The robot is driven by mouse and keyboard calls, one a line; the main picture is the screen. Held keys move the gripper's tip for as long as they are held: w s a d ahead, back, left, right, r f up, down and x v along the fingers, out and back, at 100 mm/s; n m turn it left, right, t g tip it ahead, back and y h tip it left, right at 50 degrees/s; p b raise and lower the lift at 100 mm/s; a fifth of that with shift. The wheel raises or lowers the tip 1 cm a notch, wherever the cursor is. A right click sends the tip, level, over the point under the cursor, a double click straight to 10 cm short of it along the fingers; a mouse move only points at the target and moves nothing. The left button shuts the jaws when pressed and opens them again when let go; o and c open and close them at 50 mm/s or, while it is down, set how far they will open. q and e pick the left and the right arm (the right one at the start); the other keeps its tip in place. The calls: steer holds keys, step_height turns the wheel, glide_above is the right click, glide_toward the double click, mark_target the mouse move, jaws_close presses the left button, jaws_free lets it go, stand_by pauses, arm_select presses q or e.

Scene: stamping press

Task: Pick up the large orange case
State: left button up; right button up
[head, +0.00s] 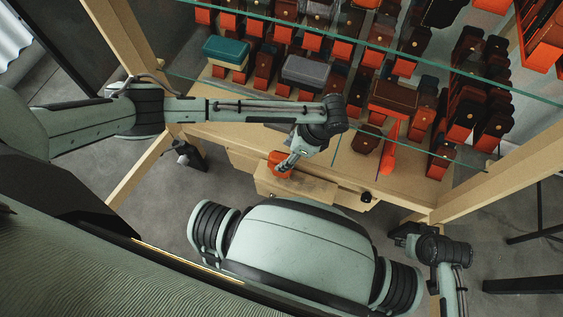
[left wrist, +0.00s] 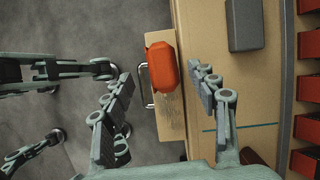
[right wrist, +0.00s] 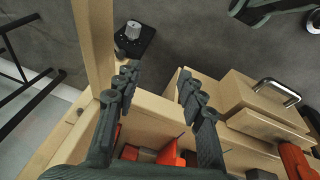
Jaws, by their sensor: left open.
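The large orange case (head: 279,163) sits on a light wooden drawer front or ledge below the shelves, partly hidden by my left gripper in the head view. In the left wrist view the orange case (left wrist: 162,67) is seen whole, ahead of the fingers and in line with the gap between them. My left gripper (head: 288,163) is open and reaches down over it. My right gripper (right wrist: 158,72) is open and empty, near the right end of the wooden unit.
A glass-fronted wooden cabinet holds many small cases. A drawer with a metal handle (right wrist: 277,92) shows in the right wrist view. Wooden posts flank the cabinet; grey floor lies below.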

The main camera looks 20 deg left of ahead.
mark_target(282, 157)
arm_select(q)
steer(key=x, duration=0.4)
steer(key=shift+w, duration=0.2)
steer(key=shift+f, duration=0.25)
arm_select(e)
steer(key=shift+w+d+r, duration=0.1)
steer(key=shift+w+r, duration=0.1)
steer(key=shift+r, duration=0.25)
steer(key=shift+w+d+r, duration=0.1)
steer(key=shift+w+r, duration=0.1)
steer(key=shift+r, duration=0.25)
arm_select(q)
steer(key=shift+c, duration=0.3)
steer(key=c, duration=1.2)
arm_select(e)
steer(key=shift+a+f, duration=0.1)
steer(key=shift+f, duration=0.05)
